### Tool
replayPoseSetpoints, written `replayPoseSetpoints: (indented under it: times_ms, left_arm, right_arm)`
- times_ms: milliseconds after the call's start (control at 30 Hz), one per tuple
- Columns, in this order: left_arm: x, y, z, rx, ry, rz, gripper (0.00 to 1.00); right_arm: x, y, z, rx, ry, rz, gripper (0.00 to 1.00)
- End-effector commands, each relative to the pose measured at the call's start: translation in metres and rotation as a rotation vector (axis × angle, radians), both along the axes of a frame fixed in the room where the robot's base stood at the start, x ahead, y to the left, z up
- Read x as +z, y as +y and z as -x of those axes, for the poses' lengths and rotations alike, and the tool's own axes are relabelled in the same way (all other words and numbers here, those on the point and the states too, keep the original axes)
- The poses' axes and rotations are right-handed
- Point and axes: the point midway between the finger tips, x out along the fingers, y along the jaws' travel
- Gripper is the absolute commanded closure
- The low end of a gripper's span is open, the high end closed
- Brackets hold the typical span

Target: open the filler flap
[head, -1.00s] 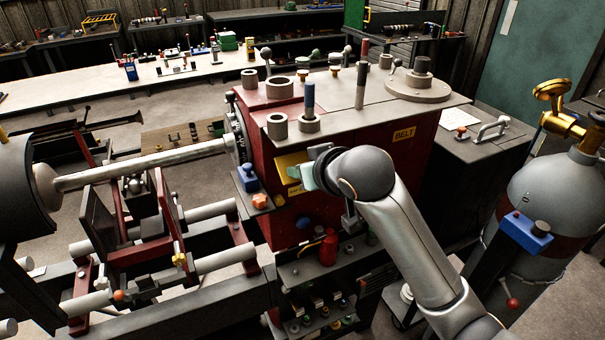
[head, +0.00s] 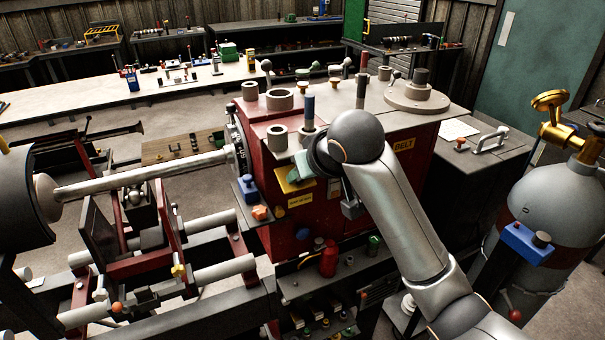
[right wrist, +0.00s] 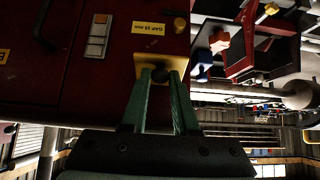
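The filler flap is a small yellow plate (head: 292,184) on the front of the red machine housing (head: 268,205). In the right wrist view the yellow flap (right wrist: 143,66) has a dark round knob (right wrist: 160,77). My right gripper (right wrist: 161,78) has its two green fingers on either side of this knob, close against it, and looks shut on it. In the head view my right gripper (head: 303,164) is at the flap, partly hidden by my own wrist. The flap looks closed or nearly so; its exact angle is hard to tell. My left gripper is not in view.
A yellow label (head: 299,201) is just below the flap. A blue block (head: 249,186) and an orange knob (head: 260,212) are to its left. A red bottle (head: 328,260) stands on the shelf below. Posts and rings stand on the housing top (head: 345,100).

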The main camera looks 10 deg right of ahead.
Motion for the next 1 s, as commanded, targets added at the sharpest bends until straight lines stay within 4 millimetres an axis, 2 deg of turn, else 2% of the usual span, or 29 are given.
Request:
replayPoseSetpoints:
  times_ms: [33,233,567,667,933,1000]
  left_arm:
    - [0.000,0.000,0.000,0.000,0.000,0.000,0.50]
    - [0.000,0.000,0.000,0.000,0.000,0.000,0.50]
    - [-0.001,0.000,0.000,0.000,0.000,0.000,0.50]
    - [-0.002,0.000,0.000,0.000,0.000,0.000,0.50]
    - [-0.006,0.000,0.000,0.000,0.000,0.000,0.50]
    - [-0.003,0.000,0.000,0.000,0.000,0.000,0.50]
  right_arm:
    - [0.001,0.000,0.000,0.000,-0.002,-0.001,0.66]
    - [0.000,0.000,0.000,0.000,0.000,0.000,0.44]
    - [0.004,-0.001,0.004,0.000,0.000,0.000,0.44]
    - [0.013,-0.004,0.012,0.000,-0.002,-0.001,0.44]
    - [0.058,-0.018,0.054,0.001,-0.007,0.000,0.44]
    - [0.065,-0.021,0.057,-0.001,-0.012,0.007,0.44]
